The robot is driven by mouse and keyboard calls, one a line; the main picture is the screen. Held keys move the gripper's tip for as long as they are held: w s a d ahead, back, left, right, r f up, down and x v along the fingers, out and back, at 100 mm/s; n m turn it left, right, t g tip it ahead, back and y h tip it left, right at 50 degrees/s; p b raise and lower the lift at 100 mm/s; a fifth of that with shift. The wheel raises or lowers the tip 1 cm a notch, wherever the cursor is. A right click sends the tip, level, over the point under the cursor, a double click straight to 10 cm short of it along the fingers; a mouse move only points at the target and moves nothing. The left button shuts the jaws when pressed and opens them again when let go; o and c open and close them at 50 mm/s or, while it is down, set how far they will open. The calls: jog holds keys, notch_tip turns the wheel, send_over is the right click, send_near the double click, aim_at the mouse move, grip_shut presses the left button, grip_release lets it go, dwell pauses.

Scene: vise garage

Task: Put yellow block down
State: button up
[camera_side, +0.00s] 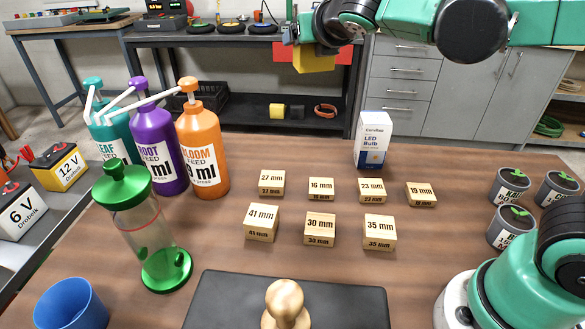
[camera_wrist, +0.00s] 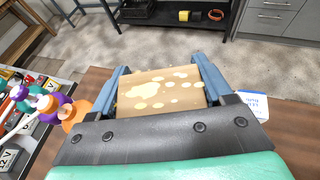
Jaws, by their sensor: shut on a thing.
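My gripper (camera_wrist: 160,75) is shut on a tan wooden block with pale yellow spots (camera_wrist: 162,95), which lies between the two blue-grey jaws in the wrist view. In the side view my wrist is high at the top of the picture, well above the wooden table (camera_side: 255,150), and the block is clear of any surface.
Several numbered wooden blocks (camera_side: 320,229) stand mid-table. A bulb box (camera_side: 373,140) is at the back edge. Pump bottles (camera_side: 203,150) and a green-lidded jar (camera_side: 140,225) stand left, small pots (camera_side: 510,187) right. A black mat (camera_side: 235,300) with a wooden knob (camera_side: 285,303) is in front.

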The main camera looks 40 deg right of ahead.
jog(key=shift+s+a+r+n+t+y, duration=0.3)
jog(key=shift+s+a+n+y, duration=0.4)
jog(key=shift+s+y, duration=0.15)
jog(key=s+d+f+m+g+h, duration=0.1)
jog(key=s+d+m+g+h, duration=0.25)
jog(key=d, duration=0.55)
jog(key=s+d+f+m+g+h, duration=0.1)
jog(key=d+m+g+h, duration=0.2)
jog(key=d+m+h, duration=0.45)
jog(key=s+d+m+g+y, duration=0.2)
jog(key=s+d+m+g, duration=0.6)
jog(key=s+d+g, duration=0.45)
jog(key=shift+t, duration=0.3)
jog(key=shift+d+f, duration=0.15)
jog(key=shift+f, duration=3.3)
jog(key=shift+d+f, duration=0.15)
jog(key=shift+f, duration=3.25)
jog(key=shift+d+f, duration=0.15)
jog(key=shift+f, duration=3.3)
jog(key=shift+f, duration=0.1)
